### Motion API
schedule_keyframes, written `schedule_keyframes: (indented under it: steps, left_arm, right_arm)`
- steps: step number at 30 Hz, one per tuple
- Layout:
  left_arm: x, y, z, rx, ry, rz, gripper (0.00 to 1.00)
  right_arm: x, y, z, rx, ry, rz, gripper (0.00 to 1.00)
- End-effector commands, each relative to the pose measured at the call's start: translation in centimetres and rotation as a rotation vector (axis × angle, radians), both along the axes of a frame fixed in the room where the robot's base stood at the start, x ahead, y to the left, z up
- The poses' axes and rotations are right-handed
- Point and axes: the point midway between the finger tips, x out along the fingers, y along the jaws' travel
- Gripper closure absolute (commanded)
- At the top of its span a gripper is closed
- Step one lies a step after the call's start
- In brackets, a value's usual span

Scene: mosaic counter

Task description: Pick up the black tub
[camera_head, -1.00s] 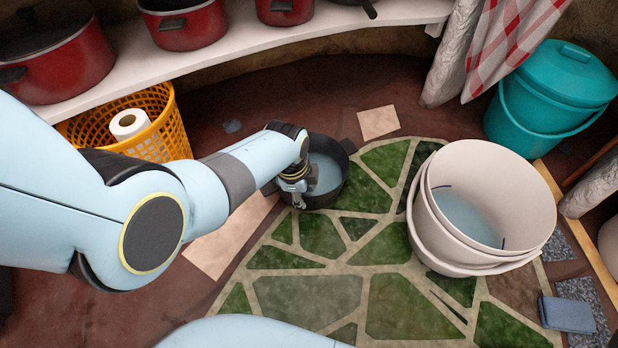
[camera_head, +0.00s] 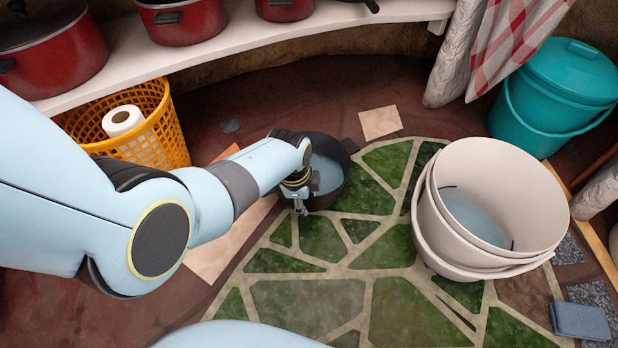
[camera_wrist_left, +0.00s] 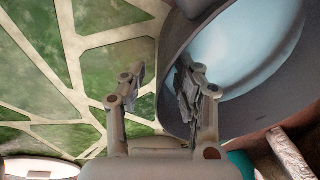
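The black tub (camera_head: 333,195) stands upright at the edge of the green mosaic patch, with a pale blue inside. My left gripper (camera_head: 301,205) is at its near-left rim in the head view, and my forearm hides part of the tub. In the left wrist view the tub (camera_wrist_left: 236,108) fills the right side. My left gripper (camera_wrist_left: 158,82) has its two fingers apart there. One finger is over the mosaic outside the tub; the other overlaps the rim. The tub's wall edge shows between them, with a gap on the outer side. My right gripper is not in view.
Stacked white buckets (camera_head: 432,225) stand right of the tub. A teal lidded bucket (camera_head: 540,120) is at the back right. An orange basket (camera_head: 172,135) with a paper roll (camera_head: 122,121) is at the left, below a white shelf (camera_head: 235,48) with red pots. The mosaic (camera_head: 305,300) in front is clear.

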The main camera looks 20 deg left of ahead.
Motion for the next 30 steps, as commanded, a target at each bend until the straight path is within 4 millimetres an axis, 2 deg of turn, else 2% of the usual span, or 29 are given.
schedule_keyframes:
  steps: [5,12,30]
  left_arm:
    - [0.05,-0.02,0.06,0.0,-0.001,0.0,0.68]
    - [0.03,-0.01,0.05,0.0,-0.001,0.0,0.99]
    - [0.17,-0.08,0.13,-0.001,-0.004,-0.001,1.0]
  right_arm:
    - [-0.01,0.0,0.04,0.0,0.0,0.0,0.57]
    - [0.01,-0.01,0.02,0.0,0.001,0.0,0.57]
    - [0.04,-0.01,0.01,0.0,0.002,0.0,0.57]
